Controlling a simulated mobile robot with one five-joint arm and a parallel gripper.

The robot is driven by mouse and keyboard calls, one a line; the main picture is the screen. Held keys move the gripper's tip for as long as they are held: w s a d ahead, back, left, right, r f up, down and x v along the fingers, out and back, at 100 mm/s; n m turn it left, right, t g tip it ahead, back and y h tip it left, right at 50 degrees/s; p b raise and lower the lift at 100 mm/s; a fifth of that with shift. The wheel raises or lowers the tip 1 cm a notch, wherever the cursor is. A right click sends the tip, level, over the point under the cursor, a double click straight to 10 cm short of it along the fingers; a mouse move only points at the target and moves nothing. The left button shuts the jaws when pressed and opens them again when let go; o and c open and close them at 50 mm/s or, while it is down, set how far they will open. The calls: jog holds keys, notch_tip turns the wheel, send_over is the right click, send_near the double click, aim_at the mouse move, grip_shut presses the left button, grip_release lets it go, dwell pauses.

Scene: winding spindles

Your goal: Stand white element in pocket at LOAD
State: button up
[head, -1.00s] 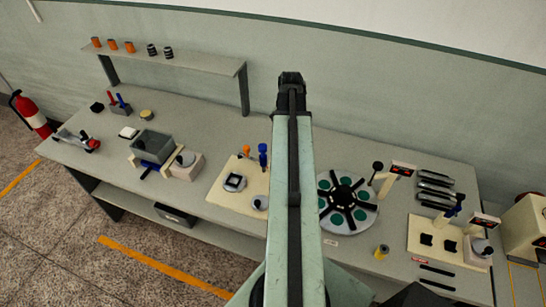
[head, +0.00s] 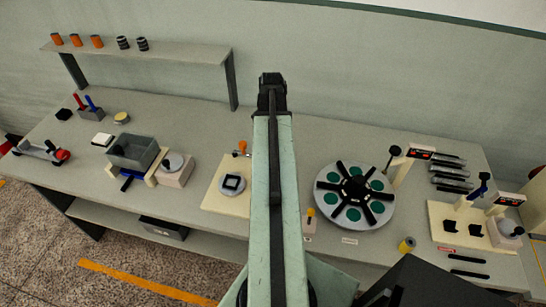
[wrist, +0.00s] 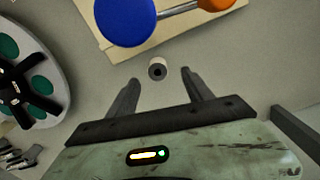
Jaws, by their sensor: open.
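A small pale cylinder (wrist: 157,69) with a dark hole in its end shows in the wrist view, just ahead of and between the fingertips; I cannot tell for sure that it is the white element. My gripper (wrist: 160,78) is open and empty, its fingers apart on either side below the cylinder. In the head view my gripper (head: 272,80) is at the top of my raised arm, and the cylinder is not seen there. The round grey turntable (head: 329,218) with green pockets and a black spider stands right of my arm. The LOAD mark cannot be read.
A cream board (head: 217,203) with a square fixture is left of my arm. A blue disc (wrist: 125,20) and an orange handle (wrist: 216,4) lie close beyond the cylinder. A black-knobbed post (head: 394,151) stands beside the turntable.

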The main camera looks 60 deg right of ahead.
jog(key=shift+s+d+f+b, duration=0.15)
jog(key=shift+f+b, duration=0.25)
jog(key=shift+f, duration=0.55)
notch_tip(320, 180, down, 5)
jog(key=b, duration=0.5)
jog(key=shift+s, duration=0.1)
jog(key=shift+r, duration=0.2)
grip_shut()
notch_tip(320, 180, up, 10)
jog(key=p, duration=1.1)
jog(key=shift+r, duration=0.25)
